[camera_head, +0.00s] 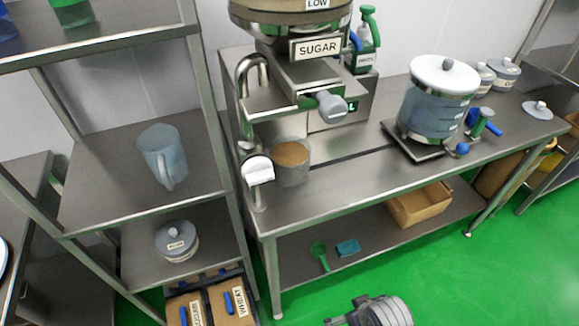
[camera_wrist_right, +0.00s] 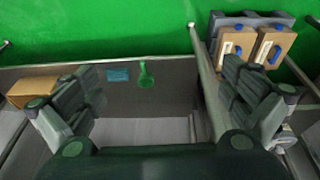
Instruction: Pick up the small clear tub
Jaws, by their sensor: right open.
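A small clear tub (camera_head: 292,172) with brown contents stands upright on the steel table in the head view, below the sugar dispenser and beside a curved metal tap. I do not make it out in the right wrist view. My right gripper (camera_wrist_right: 162,88) is open in the wrist view, its two dark fingers wide apart with nothing between them. It points down over the low shelf. In the head view only a grey part of my right arm shows at the bottom edge, well in front of the table and apart from the tub. My left gripper is not in view.
The sugar dispenser (camera_head: 312,75) overhangs the tub closely. A white-lidded clear container (camera_head: 436,112) stands further right. A clear jug (camera_head: 163,153) is on the left rack. The low shelf holds a cardboard box (camera_head: 420,205), green scoop (camera_head: 319,254) and teal sponge (camera_head: 348,248). The table's front middle is bare.

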